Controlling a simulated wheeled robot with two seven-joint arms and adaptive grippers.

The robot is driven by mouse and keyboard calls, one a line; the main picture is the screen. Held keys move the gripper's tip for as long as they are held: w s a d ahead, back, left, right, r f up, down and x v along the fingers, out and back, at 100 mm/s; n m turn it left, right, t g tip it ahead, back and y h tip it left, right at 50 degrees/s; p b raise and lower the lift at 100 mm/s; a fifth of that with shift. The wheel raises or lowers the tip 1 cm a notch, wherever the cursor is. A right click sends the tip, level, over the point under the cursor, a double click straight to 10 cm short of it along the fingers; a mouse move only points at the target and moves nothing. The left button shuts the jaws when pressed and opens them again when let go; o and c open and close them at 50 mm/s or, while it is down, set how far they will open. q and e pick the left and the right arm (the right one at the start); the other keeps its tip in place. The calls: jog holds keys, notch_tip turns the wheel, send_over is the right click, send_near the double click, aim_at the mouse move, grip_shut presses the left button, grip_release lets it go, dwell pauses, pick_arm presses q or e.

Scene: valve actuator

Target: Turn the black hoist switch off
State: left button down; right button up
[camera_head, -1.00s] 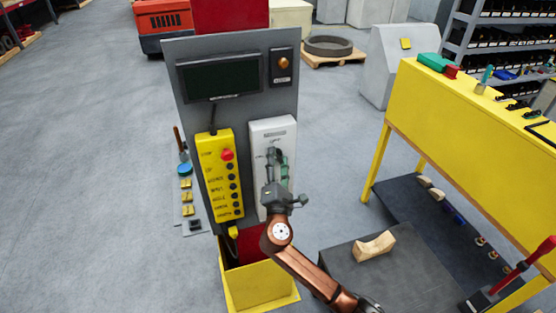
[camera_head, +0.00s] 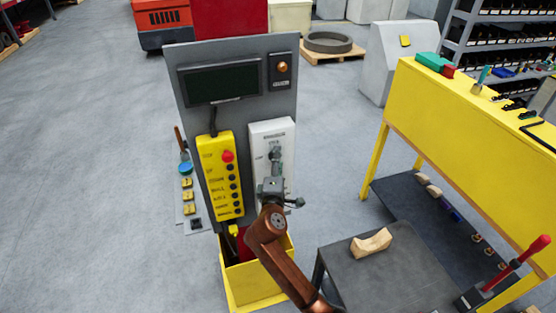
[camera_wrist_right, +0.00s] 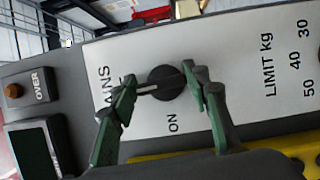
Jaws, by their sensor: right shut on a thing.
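The black hoist switch (camera_wrist_right: 168,80) is a round knob on a white plate (camera_head: 284,129) at the right of the grey panel. The word ON is printed beside it in the right wrist view. My right gripper (camera_wrist_right: 160,86) has its green-padded fingers on either side of the knob and is shut on it. In the head view my right gripper (camera_head: 275,158) reaches up to the plate from below and covers most of the switch. The knob's exact pointing direction is hard to tell. My left gripper is not in view.
A yellow button box (camera_head: 221,178) with a red button hangs left of the white plate. A dark screen (camera_head: 221,82) and an amber lamp (camera_head: 282,67) are above. A yellow bin (camera_head: 262,283) stands below, and a yellow bench (camera_head: 463,125) stands at right.

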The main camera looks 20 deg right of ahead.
dwell(0.3)
jog(key=o, duration=1.2)
jog(key=shift+c, duration=0.2)
jog(key=v, duration=1.2)
